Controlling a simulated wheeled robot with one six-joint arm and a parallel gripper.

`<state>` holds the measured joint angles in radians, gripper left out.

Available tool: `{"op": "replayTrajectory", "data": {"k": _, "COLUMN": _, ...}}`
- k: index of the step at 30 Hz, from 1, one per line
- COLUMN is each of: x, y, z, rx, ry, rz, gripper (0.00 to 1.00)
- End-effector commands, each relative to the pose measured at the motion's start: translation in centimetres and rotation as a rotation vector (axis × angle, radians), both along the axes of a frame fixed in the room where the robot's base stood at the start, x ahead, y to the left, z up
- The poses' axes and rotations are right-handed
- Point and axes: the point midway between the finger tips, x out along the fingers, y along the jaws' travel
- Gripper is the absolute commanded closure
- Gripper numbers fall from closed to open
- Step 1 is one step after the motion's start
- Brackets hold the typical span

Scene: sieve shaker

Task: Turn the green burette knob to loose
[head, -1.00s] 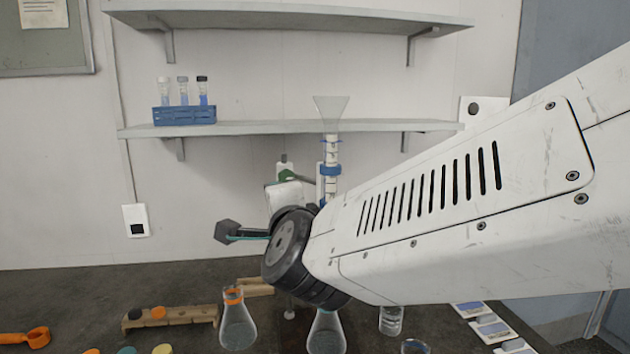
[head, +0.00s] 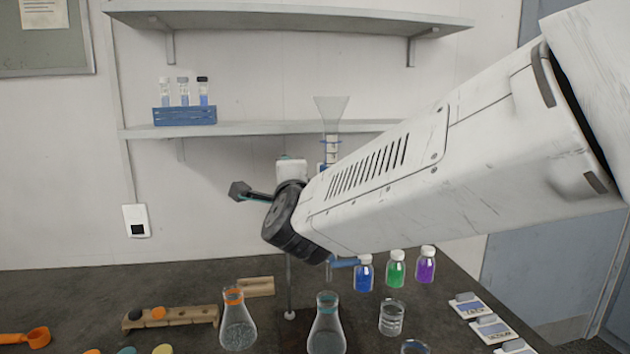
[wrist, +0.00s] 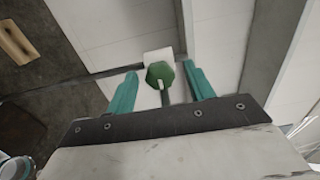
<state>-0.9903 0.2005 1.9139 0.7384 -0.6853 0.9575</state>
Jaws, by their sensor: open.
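The green burette knob (wrist: 160,74) shows in the wrist view as a faceted green piece with a pale pointer and a white block behind it. My gripper (wrist: 160,68) is open, its two teal fingers on either side of the knob, with a visible gap to each. In the head view the knob is hidden behind my arm. The burette's clear funnel top (head: 331,112) shows above my arm, and most of its tube is covered.
Flasks (head: 238,325) and a beaker (head: 391,318) stand at the bench front. Blue, green and purple bottles (head: 396,270) stand to the right. A shelf (head: 250,129) with a blue vial rack (head: 184,116) is on the wall behind.

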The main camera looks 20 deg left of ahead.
Motion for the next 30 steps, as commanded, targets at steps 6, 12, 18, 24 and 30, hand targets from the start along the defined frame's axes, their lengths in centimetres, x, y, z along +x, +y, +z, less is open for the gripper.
{"op": "replayTrajectory", "data": {"k": 6, "x": -0.01, "y": -0.02, "z": -0.01, "rx": 0.000, "ry": 0.000, "rz": 0.000, "gripper": 0.80}}
{"op": "replayTrajectory", "data": {"k": 12, "x": -0.02, "y": -0.03, "z": -0.01, "rx": -0.011, "ry": -0.007, "rz": 0.000, "gripper": 0.91}}
{"op": "replayTrajectory", "data": {"k": 18, "x": -0.01, "y": -0.04, "z": -0.03, "rx": -0.161, "ry": -0.099, "rz": 0.000, "gripper": 0.91}}
{"op": "replayTrajectory", "data": {"k": 24, "x": -0.01, "y": -0.05, "z": -0.04, "rx": -0.310, "ry": -0.189, "rz": 0.000, "gripper": 0.91}}
{"op": "replayTrajectory", "data": {"k": 30, "x": -0.01, "y": -0.05, "z": -0.05, "rx": -0.342, "ry": -0.209, "rz": 0.000, "gripper": 0.91}}
